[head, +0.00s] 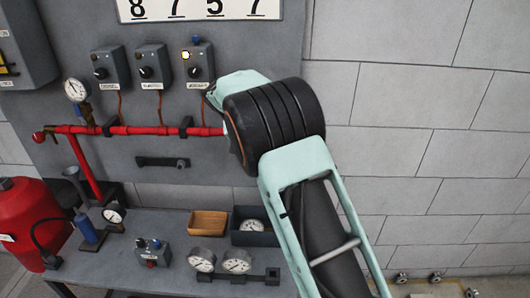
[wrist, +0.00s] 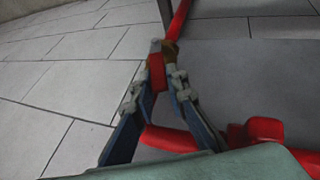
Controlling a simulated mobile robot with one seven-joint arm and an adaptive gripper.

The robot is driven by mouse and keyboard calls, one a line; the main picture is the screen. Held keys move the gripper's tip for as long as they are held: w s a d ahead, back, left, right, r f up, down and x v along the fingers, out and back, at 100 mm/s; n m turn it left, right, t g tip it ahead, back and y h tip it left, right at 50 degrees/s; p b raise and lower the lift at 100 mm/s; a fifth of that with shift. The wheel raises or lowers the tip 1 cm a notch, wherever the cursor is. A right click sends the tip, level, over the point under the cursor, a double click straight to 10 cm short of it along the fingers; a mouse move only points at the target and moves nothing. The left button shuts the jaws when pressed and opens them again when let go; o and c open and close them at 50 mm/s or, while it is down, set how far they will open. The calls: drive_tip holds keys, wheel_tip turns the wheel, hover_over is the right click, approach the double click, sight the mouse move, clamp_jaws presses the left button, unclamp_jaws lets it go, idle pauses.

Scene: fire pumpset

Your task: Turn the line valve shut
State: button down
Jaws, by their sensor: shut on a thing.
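In the wrist view, my gripper (wrist: 157,84) is shut on the red handle (wrist: 156,71) of the line valve, with a finger on each side of it. A small brownish valve body (wrist: 170,47) shows just beyond the fingertips, beside a red pipe (wrist: 181,18). In the head view, the red line (head: 150,131) runs level across the grey panel, and its right end goes behind my arm. My arm hides the valve and my fingers there. How far the handle is turned is hard to tell.
Gauges (head: 237,262), a wooden tray (head: 207,223) and a small control box (head: 152,252) stand on the bench (head: 185,284) below. Several switch boxes (head: 154,67) hang above the line. A red tank (head: 30,222) stands at left. The wall at right is clear.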

drive_tip(key=c, duration=1.9)
unclamp_jaws()
drive_tip(key=v, duration=1.2)
drive_tip(key=shift+c, duration=0.2)
